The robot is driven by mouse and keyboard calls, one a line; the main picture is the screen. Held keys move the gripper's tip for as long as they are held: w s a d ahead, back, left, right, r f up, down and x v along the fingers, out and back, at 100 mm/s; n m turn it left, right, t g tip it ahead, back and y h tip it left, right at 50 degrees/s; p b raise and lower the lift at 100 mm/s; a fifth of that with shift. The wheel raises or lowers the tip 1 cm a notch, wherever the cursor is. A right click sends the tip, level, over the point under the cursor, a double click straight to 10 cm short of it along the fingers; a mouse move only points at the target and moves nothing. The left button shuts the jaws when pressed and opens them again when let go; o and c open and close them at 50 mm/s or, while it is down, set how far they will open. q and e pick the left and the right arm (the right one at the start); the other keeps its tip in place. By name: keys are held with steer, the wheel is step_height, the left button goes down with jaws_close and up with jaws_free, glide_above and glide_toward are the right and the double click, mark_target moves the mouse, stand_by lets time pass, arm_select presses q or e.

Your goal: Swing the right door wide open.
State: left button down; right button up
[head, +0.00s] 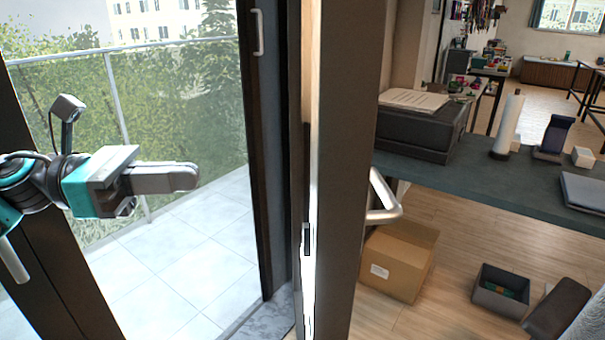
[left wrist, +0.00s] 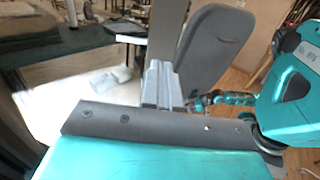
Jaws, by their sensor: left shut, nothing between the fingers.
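A dark-framed door (head: 368,120) stands almost edge-on in the middle of the head view, at an angle to the opening. A silver lever handle (head: 385,203) sticks out on its right side, and a lock plate (head: 307,239) shows on its narrow edge. My left gripper (head: 192,177) is shut and empty, in front of the balcony opening, left of the door and apart from it. Its closed fingers also show in the left wrist view (left wrist: 160,85). My right gripper is not in the head view.
A second dark panel with a pale handle (head: 258,33) stands behind the opening. Outside are a tiled balcony (head: 190,240) and glass railing. Right of the door are a dark worktable (head: 470,180), a cardboard box (head: 397,262) and a grey bin (head: 500,290) on the floor.

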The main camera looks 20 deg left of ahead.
arm_select(q)
steer(key=d, duration=0.3)
steer(key=p, duration=0.4)
glide_toward(312, 172)
steer(key=x, duration=0.4)
steer(key=shift+d+r, duration=0.15)
steer(key=shift+d, duration=0.15)
steer(key=shift+w+d, duration=0.35)
steer(key=shift+d, duration=0.3)
steer(key=shift+w+d+p, duration=0.1)
steer(key=shift+d+p, duration=0.2)
steer(key=shift+d, duration=0.1)
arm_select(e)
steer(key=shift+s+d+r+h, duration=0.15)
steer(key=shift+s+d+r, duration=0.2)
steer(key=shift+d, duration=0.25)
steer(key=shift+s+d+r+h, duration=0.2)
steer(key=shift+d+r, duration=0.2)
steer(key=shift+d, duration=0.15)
arm_select(q)
steer(key=shift+w+d, duration=0.1)
steer(key=shift+d, duration=0.05)
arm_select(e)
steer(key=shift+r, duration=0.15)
